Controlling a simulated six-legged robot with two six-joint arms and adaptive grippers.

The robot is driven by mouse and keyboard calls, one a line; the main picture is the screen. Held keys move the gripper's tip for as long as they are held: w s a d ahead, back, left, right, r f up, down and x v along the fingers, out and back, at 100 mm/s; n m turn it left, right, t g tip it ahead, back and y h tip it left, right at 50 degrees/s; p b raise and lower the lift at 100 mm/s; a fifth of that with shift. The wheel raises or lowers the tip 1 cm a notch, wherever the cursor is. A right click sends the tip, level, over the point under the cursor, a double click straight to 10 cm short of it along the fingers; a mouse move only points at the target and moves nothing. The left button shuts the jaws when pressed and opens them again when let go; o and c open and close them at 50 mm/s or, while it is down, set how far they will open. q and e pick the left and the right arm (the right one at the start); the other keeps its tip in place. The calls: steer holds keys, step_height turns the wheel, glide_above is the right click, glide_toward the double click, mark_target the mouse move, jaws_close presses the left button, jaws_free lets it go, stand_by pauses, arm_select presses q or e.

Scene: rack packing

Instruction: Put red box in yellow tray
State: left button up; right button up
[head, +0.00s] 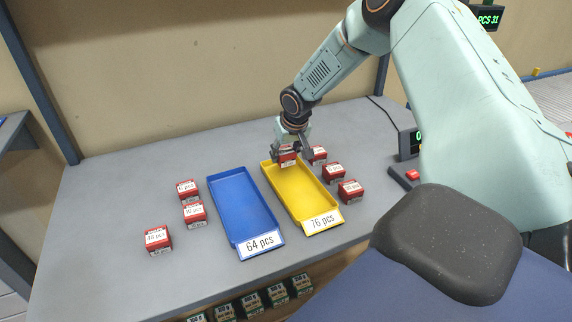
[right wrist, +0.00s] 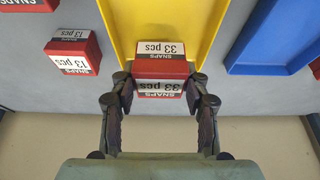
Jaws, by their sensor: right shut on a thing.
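My right gripper (head: 288,150) is shut on a red box (head: 287,160) with a white label. It holds the box at the far end of the yellow tray (head: 305,193), which carries a "76 pcs" label. In the right wrist view the held red box (right wrist: 160,72) reads "33 pcs", and the fingers (right wrist: 160,98) grip its two sides. The box overlaps the end of the yellow tray (right wrist: 204,25) there; I cannot tell whether it touches the tray floor. The visible floor of the yellow tray is otherwise empty. My left gripper is not in view.
An empty blue tray (head: 243,205) labelled "64 pcs" lies left of the yellow tray. Several red boxes stand on the grey table, such as one at the left (head: 158,240) and one at the right (head: 350,191). A scale (head: 405,176) stands at the right.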

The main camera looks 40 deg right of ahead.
mark_target(285, 163)
step_height(285, 163, down, 3)
steer(key=shift+a+f+b, duration=0.1)
steer(key=shift+a+b, duration=0.05)
steer(key=shift+b, duration=0.3)
steer(key=shift+f, duration=0.15)
steer(key=shift+f, duration=0.1)
steer(key=o, duration=1.2)
steer(key=shift+f, duration=0.1)
